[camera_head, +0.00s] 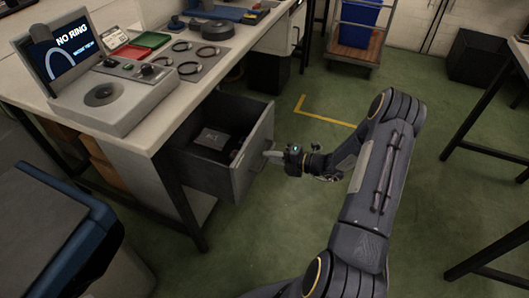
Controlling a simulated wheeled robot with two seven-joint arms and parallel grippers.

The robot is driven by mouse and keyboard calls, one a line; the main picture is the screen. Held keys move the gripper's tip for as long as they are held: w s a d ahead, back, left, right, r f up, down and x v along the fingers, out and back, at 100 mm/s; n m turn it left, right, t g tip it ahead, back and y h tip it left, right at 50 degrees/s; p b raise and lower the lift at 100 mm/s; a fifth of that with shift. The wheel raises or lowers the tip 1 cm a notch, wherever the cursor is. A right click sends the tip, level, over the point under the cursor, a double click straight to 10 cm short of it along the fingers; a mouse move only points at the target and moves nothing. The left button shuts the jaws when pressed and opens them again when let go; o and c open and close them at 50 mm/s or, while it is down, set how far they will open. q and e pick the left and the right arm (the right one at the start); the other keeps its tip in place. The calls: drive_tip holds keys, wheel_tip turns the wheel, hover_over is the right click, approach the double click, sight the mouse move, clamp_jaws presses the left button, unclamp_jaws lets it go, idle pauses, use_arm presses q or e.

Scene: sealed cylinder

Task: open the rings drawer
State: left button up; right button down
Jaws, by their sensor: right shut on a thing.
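The rings drawer (255,150), a grey metal drawer under the workbench, stands pulled well out, and its inside shows. Inside it lie a flat grey piece (212,139) and a small dark item near the front wall. My right gripper (274,156) is at the front face of the drawer, shut on its handle; the fingers hide most of the handle. My right arm reaches in from the lower right. My left gripper is not in view.
The workbench (150,138) carries a screen reading "NO RING" (66,47), a grey device and several dark rings. Green floor (260,240) is free before the drawer. A cart with a blue bin (358,22) and a black bin (478,55) stand behind; table legs stand right.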

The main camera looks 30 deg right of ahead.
drive_tip(key=shift+s, duration=0.1)
drive_tip(key=c, duration=1.5)
unclamp_jaws()
drive_tip(key=shift+d, duration=0.1)
drive_tip(key=p+v, duration=0.1)
drive_tip(key=v, duration=0.6)
drive_tip(key=shift+s+d, duration=0.2)
drive_tip(key=shift+s, duration=0.1)
